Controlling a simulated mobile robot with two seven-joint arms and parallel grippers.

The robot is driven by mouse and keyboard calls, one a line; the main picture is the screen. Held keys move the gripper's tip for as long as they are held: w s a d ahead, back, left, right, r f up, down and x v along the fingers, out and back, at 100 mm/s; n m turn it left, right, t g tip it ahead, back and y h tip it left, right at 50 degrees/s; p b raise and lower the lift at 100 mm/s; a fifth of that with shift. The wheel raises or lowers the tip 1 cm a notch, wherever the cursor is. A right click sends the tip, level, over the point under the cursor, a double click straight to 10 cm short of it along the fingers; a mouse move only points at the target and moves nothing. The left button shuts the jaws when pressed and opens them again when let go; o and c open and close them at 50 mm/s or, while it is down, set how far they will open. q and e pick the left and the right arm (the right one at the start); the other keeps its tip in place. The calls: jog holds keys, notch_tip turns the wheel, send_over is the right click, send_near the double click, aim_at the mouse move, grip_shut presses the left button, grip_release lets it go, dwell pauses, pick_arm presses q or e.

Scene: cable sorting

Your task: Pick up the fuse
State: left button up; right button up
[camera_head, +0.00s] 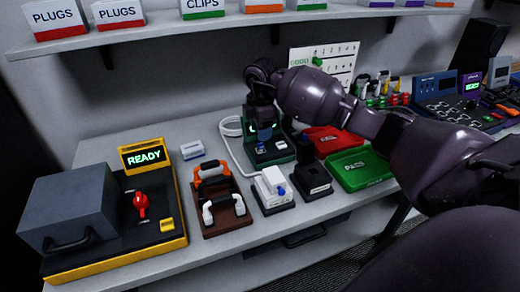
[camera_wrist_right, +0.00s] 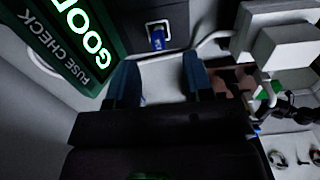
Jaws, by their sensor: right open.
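The fuse (camera_wrist_right: 156,38), a small blue piece with a pale frame, sits in the dark socket of the fuse checker (camera_wrist_right: 84,45) in the right wrist view. The checker's green display reads GOOD. In the head view the dark green checker (camera_head: 283,154) stands mid-table. My right gripper (camera_head: 264,134) is above it, pointing down. In the wrist view its two blue fingers (camera_wrist_right: 158,65) are apart, with nothing between them; the fuse is beyond the tips. My left gripper is not in view.
A green PASS tray (camera_head: 372,174) and a red tray (camera_head: 346,133) lie right of the checker. A READY machine (camera_head: 172,230) is at left. A shelf (camera_head: 150,36) runs above.

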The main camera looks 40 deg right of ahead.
aim_at(261, 149)
jog(key=shift+w+f+b, duration=0.1)
jog(key=shift+f+b, duration=0.2)
jog(key=shift+f, duration=2.35)
jog(key=shift+c, duration=0.2)
grip_shut()
